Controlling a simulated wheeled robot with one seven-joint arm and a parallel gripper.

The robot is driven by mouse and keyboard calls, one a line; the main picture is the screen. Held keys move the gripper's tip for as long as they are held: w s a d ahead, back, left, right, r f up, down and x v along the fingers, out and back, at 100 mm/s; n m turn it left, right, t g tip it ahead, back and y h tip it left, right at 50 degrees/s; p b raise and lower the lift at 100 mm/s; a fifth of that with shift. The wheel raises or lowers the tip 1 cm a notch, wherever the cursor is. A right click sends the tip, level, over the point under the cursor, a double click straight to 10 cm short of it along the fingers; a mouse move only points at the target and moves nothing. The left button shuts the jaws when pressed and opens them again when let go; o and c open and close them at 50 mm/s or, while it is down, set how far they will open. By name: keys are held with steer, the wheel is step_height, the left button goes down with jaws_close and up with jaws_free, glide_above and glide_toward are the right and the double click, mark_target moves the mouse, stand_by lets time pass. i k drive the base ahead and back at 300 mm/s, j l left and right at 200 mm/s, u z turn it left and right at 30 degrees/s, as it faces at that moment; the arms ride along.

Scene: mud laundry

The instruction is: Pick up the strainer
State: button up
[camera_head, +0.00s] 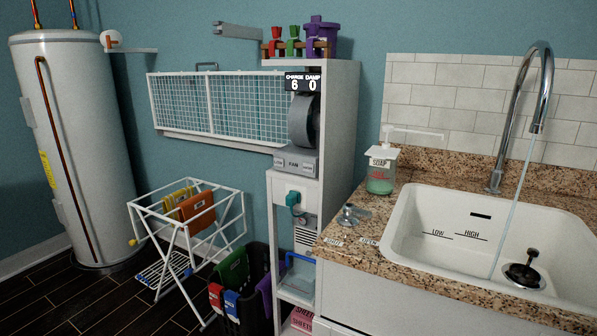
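A small round silver metal piece with a raised knob (350,214) lies on the granite counter (366,213), left of the sink and in front of the soap bottle. It looks like a sink strainer, though it is small in view. In the sink basin, a dark round piece with an upright knob (524,270) sits at the drain. It looks more like a stopper, but I cannot tell for sure. My gripper is not in view.
The white sink (405,235) has LOW and HIGH marks. A tall faucet (541,95) runs a thin stream into it. A green soap bottle (381,172) stands behind the silver piece. A white cabinet (340,115) rises left of the counter. A drying rack (190,225) and basket (250,310) stand farther left.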

mark_target(524, 274)
steer(key=u, duration=0.4)
steer(key=i+u, duration=0.1)
steer(key=u, duration=0.35)
steer(key=l+u, duration=0.1)
steer(key=u, duration=0.3)
steer(key=i+l+u, duration=0.1)
steer(key=u, duration=0.75)
steer(key=l+u, duration=0.15)
steer(key=u, duration=0.25)
steer(key=l+u, duration=0.15)
steer(key=u, duration=0.2)
steer(key=i+l+u, duration=0.1)
steer(key=u, duration=0.25)
steer(key=l+u, duration=0.3)
steer(key=l, duration=0.25)
steer(key=i+l+z, duration=0.1)
steer(key=l, duration=0.15)
steer(key=z, duration=0.5)
steer(key=l+z, duration=0.1)
steer(key=z, duration=0.85)
steer(key=i+z, duration=0.1)
steer(key=z, duration=0.4)
steer(key=l+z, duration=0.1)
steer(key=z, duration=0.35)
steer(key=i+z, duration=0.1)
steer(key=z, duration=0.85)
